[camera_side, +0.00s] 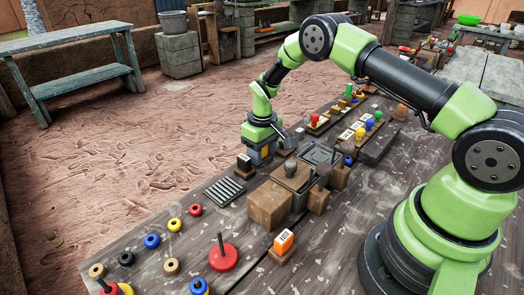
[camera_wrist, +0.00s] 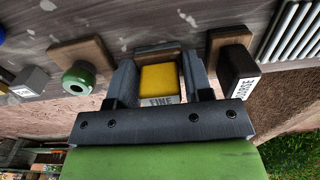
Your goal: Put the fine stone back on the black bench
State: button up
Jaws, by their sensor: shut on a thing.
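The fine stone (camera_wrist: 159,78) is a yellow block with a white label reading FINE. In the wrist view it sits between the two fingers of my gripper (camera_wrist: 162,84), which is shut on it. In the side view my gripper (camera_side: 262,153) points down near the table's far edge, and only a little yellow shows there. A brown wooden stand (camera_wrist: 157,47) lies just behind the stone in the wrist view, partly hidden by it. I cannot tell whether the stone touches this stand, nor which stand is the black bench.
A black block labelled COARSE (camera_wrist: 243,86) is on a wooden stand close beside my gripper. A metal grate (camera_side: 224,191) lies nearby. A green ring (camera_wrist: 78,78) and a grey labelled block (camera_wrist: 30,83) are on the other side. A brown box (camera_side: 269,204) stands nearer the front.

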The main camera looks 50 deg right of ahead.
jog(key=o, duration=0.9)
jog(key=s+a+r+m+t, duration=0.1)
jog(key=s+r, duration=0.1)
jog(key=r, duration=1)
jog(key=s+a+r+t, duration=0.1)
jog(key=s+a+r, duration=0.1)
jog(key=r, duration=0.9)
jog(key=s+a+r+m+t+y, duration=0.1)
jog(key=s+a+r+t, duration=0.1)
jog(key=s, duration=0.8)
jog(key=s+a+r+m+t, duration=0.2)
jog(key=s+r, duration=0.3)
jog(key=s, duration=0.6)
jog(key=shift+s+a+r+t+y, duration=0.15)
jog(key=shift+s+a+t+y, duration=0.2)
jog(key=shift+a+t, duration=0.35)
